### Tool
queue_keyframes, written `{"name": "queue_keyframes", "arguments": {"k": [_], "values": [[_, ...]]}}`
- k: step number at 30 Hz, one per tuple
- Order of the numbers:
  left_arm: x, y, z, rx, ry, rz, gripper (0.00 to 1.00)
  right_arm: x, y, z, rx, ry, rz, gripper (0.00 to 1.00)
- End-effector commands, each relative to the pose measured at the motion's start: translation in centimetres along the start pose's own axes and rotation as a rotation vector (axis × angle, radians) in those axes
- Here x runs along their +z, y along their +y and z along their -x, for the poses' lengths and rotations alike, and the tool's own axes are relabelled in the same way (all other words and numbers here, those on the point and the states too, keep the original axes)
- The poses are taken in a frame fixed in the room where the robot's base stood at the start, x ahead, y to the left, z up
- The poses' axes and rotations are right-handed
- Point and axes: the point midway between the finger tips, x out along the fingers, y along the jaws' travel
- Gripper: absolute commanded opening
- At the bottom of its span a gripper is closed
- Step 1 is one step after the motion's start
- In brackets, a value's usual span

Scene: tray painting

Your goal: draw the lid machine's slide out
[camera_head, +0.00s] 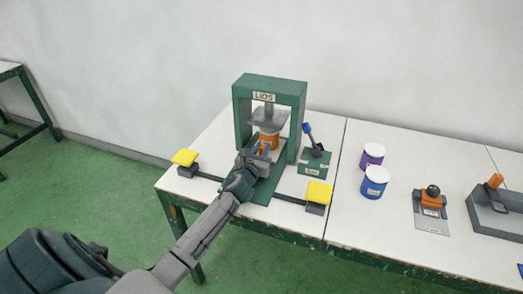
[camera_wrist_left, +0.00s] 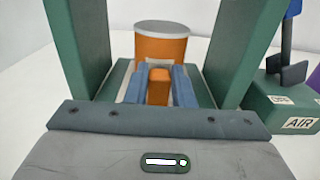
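The lid machine (camera_head: 295,93) is a green frame marked "LIDS" near the table's back, with a grey press head (camera_head: 267,116) inside. An orange tin (camera_wrist_left: 161,47) with a grey-white top stands between its uprights, on the slide. The slide's orange handle (camera_wrist_left: 159,84) points toward me. My left gripper (camera_wrist_left: 159,88) has its blue-grey fingers on both sides of that handle, with no clear gap, so it looks shut on it. In the head view my left gripper (camera_head: 258,158) reaches into the front of the machine and hides much of the slide. My right gripper is not in view.
Yellow pads sit left (camera_head: 185,157) and right (camera_head: 318,192) of the machine. A green "AIR" box (camera_head: 314,166) with a blue-tipped lever stands at its right. Purple (camera_head: 371,158) and blue (camera_head: 373,188) tins, an orange-and-black tool (camera_head: 431,200) and a grey box (camera_head: 490,222) stand farther right.

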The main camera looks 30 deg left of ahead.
Motion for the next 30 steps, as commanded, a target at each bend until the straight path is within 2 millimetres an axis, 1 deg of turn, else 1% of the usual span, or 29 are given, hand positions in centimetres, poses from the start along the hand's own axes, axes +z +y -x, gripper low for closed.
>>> {"name": "queue_keyframes", "arguments": {"k": [7,11,13,17,21,25,30], "values": [[0.0,0.0,0.2,0.0,0.0,0.0,0.0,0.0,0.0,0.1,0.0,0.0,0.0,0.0],[0.1,0.0,1.1,-0.001,0.001,0.0,0.0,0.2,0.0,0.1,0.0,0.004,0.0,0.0],[0.1,0.0,2.1,-0.001,0.002,-0.001,0.0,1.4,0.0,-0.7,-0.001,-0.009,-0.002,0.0],[0.0,0.0,4.6,-0.002,0.003,-0.002,0.0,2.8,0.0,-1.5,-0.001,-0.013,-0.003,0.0],[0.0,0.0,7.8,-0.002,0.004,-0.002,0.0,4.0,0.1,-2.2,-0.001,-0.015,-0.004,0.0],[-0.1,0.0,10.8,-0.002,0.003,-0.001,0.0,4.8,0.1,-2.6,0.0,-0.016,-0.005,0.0],[-0.1,0.0,14.0,-0.001,0.004,0.0,0.0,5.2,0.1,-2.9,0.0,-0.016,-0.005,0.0]]}}
